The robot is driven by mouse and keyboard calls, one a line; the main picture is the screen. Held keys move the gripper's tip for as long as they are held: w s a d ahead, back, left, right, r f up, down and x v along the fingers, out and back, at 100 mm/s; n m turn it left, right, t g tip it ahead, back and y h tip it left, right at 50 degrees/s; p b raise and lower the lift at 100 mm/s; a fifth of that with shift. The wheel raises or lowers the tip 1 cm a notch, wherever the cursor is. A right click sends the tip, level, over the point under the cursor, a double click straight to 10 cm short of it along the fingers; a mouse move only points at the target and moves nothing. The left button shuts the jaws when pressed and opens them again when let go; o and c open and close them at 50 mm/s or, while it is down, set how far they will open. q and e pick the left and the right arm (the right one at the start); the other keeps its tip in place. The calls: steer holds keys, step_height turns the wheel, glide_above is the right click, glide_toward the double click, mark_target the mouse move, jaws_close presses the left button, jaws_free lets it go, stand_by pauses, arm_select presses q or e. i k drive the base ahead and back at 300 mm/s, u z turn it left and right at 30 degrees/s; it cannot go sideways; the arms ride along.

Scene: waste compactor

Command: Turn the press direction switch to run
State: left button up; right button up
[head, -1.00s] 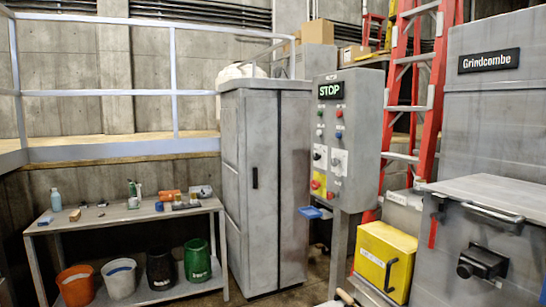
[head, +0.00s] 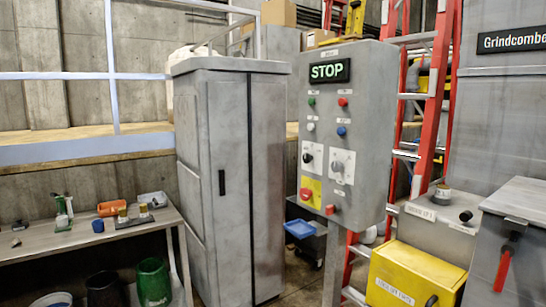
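A grey control panel (head: 372,130) stands on a post in the middle right of the head view. A lit sign (head: 329,71) at its top reads STOP. Below are small green, red, white and blue buttons or lamps. Under them are two rotary switches: a black knob (head: 307,158) on the left and a switch on a pale plate (head: 341,167) on the right. Their labels are too small to read, so I cannot tell which is the press direction switch. A red button (head: 306,193) sits on a yellow plate below. Neither of my grippers is in view.
A tall grey cabinet (head: 220,120) stands left of the panel. A yellow box (head: 405,280) and a grey box (head: 437,227) stand at the lower right, near the grey Grindcombe machine (head: 500,110). A red ladder (head: 447,95) is behind. A workbench (head: 60,243) is at left.

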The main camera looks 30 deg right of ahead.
mark_target(306, 158)
steer(key=z, duration=0.2)
steer(key=i, duration=1)
steer(key=z, duration=1.25)
steer(key=i, duration=0.8)
steer(key=z, duration=0.8)
